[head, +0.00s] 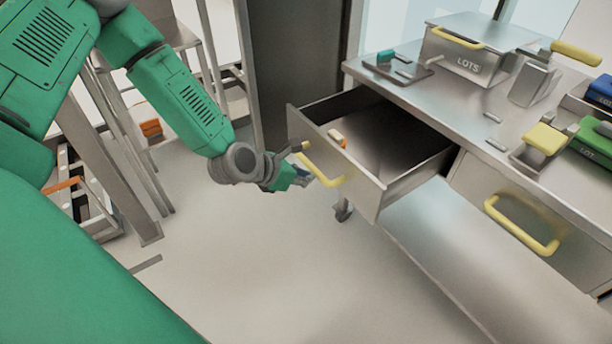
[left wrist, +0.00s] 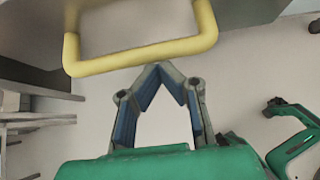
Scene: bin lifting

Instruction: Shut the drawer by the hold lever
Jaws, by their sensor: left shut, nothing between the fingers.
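The drawer (head: 378,196) under the steel worktop is pulled out, and its inside shows. Its yellow handle (head: 318,166), the hold lever, is on the front panel; it also spans the top of the left wrist view (left wrist: 140,58). My left gripper (head: 303,177) is beside the handle, in front of the drawer. In the left wrist view its fingertips (left wrist: 158,68) meet just below the handle bar, with nothing between them. I cannot tell whether they touch the bar. My right gripper is not clearly seen.
A closed drawer with a yellow handle (head: 520,228) is to the right. On the worktop stand a steel LOTS box (head: 470,60) and several fixtures. The floor (head: 250,260) in front is clear.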

